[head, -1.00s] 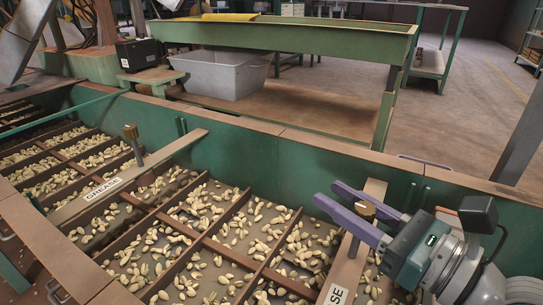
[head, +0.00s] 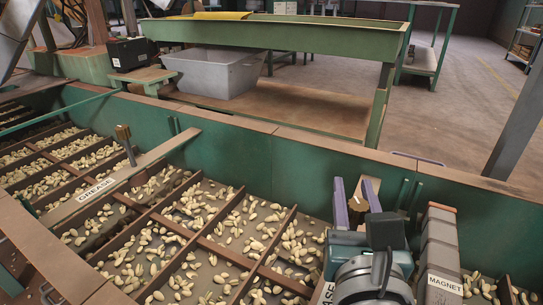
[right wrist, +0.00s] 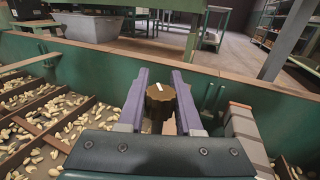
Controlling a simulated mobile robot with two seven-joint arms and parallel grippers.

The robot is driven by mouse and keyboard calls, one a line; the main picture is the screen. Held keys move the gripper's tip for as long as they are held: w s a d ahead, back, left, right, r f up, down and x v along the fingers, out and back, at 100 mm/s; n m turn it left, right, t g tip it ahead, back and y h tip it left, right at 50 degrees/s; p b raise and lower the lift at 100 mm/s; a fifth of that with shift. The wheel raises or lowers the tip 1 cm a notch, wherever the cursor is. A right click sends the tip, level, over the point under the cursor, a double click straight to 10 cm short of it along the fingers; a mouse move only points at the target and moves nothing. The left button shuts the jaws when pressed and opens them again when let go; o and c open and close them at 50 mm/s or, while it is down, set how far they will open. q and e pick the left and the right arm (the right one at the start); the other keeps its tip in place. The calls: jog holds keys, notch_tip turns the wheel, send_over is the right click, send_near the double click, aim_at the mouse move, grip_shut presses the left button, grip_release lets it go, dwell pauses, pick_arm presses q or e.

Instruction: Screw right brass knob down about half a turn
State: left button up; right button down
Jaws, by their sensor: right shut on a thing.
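The right brass knob (right wrist: 159,100) shows in the right wrist view between the two purple fingers of my right gripper, with a small white mark on its top. In the head view my right gripper (head: 356,203) points away from me toward the green back wall, and it mostly hides the knob there. The gripper is shut on the knob. The knob belongs to a brown crossbar (head: 372,188) with a partly covered label ending in "ASE". My left gripper is not in view.
A second brass knob (head: 123,133) stands on the bar labelled GREASE (head: 97,187) at the left. A block labelled MAGNET (head: 440,245) is close on the right of my gripper. Divided trays (head: 205,240) hold many nuts. The green wall (head: 265,170) runs behind.

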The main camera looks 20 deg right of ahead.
jog(key=shift+s+d+f+m+g+h+b, duration=0.1)
jog(key=shift+m+g+h+b, duration=0.35)
jog(key=shift+h, duration=0.15)
jog(key=shift+s+d+f+m+g+h+b, duration=0.1)
jog(key=shift+m+g+h+b, duration=0.3)
jog(key=shift+h, duration=0.2)
jog(key=shift+d+r+m+g+h+b, duration=0.15)
jog(key=shift+m+g+h+b, duration=0.15)
jog(key=shift+m+g+h, duration=0.35)
jog(key=c, duration=0.6)
grip_release()
